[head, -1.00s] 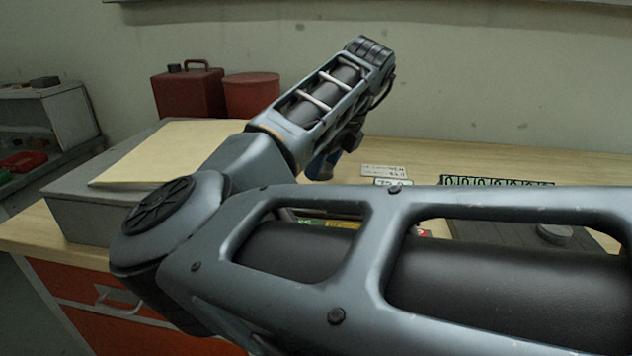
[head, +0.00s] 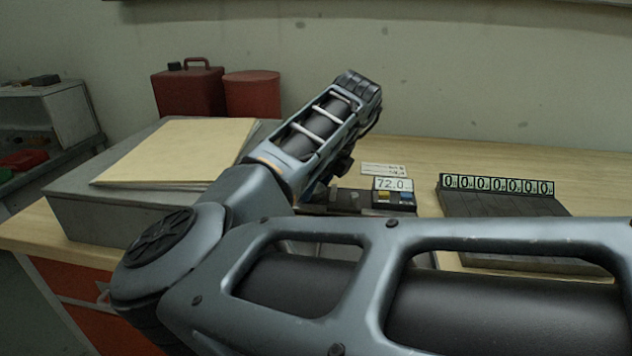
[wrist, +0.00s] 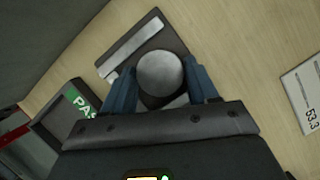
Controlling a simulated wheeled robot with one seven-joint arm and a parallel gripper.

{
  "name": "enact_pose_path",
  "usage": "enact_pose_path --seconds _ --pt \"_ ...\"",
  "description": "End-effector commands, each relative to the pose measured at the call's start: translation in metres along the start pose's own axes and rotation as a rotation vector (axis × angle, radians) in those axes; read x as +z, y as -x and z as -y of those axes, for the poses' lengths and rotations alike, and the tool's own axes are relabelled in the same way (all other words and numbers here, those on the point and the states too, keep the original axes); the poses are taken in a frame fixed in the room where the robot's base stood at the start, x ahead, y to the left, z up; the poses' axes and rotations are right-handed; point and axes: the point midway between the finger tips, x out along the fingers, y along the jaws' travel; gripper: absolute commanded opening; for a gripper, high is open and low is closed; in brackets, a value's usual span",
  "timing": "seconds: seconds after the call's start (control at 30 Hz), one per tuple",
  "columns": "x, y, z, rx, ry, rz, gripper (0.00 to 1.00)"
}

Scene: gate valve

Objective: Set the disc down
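The disc (wrist: 160,73) is round, grey and smooth. In the wrist view it sits between the two blue fingers of my gripper (wrist: 162,88), which appear to touch it on both sides. Under it is a dark square plate (wrist: 112,67) with a pale strip along one edge. I cannot tell whether the disc touches the plate or is held just above it. In the head view the disc is hidden behind my arm, and my fingertips cannot be made out.
The head view shows a 72.0 display (head: 393,184), a dark slab (head: 500,210) with a row of zero readouts, and a grey box (head: 90,215) with a folder (head: 175,150). A box with a green label (wrist: 80,103) is left in the wrist view.

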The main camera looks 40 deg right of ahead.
Motion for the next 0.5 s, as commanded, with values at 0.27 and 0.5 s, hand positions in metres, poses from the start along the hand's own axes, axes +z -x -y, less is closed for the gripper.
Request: enact_pose_path --seconds 0.27,0.5 --pt "0.0 0.0 0.0 0.0 0.0 0.0 0.66" --pt "0.002 0.019 0.001 -0.002 0.0 0.001 0.66"
